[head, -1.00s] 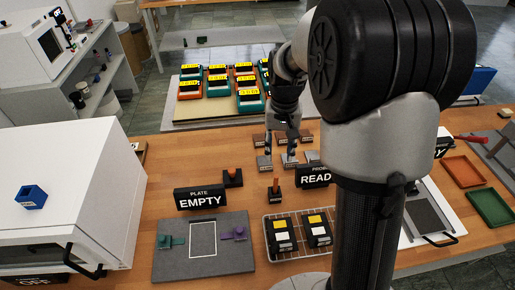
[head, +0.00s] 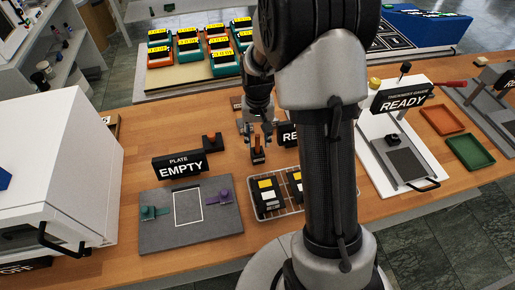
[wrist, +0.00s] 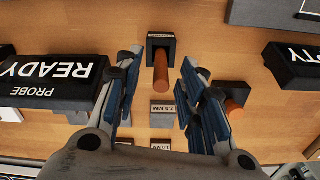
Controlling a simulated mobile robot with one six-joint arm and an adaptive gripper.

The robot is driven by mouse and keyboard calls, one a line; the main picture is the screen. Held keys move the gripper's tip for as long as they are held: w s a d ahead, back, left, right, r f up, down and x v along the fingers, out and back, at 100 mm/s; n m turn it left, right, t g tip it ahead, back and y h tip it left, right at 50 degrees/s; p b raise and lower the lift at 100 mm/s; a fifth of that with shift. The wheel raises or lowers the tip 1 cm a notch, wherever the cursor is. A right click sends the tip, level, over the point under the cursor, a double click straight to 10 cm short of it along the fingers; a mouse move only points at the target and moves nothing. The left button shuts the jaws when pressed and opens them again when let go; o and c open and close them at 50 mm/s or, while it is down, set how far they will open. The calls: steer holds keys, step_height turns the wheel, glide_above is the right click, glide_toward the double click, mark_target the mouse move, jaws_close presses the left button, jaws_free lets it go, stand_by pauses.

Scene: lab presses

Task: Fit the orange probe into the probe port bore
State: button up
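The orange probe (wrist: 160,75) stands in a small black holder (wrist: 160,42) in the wrist view. In the head view the orange probe (head: 257,142) shows just below my gripper (head: 257,130). My gripper (wrist: 161,60) is open, with one blue-padded finger on each side of the probe and a gap showing on both sides. A second dark block (wrist: 237,92) with an orange-brown cylinder sits to the right, partly behind a finger. The PROBE READY sign (wrist: 50,80) stands at left. I cannot make out the port bore.
The PLATE EMPTY sign (head: 180,165) stands behind a grey plate fixture (head: 190,237). A wire rack (head: 267,214) with black devices lies in front of the probe holder. A white READY unit (head: 377,165) stands right.

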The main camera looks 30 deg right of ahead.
mark_target(257, 144)
step_height(257, 144, down, 4)
steer(key=shift+f+b, duration=0.1)
steer(key=shift+b, duration=0.5)
steer(key=shift+a, duration=0.1)
steer(key=shift+c, duration=0.2)
jaws_close()
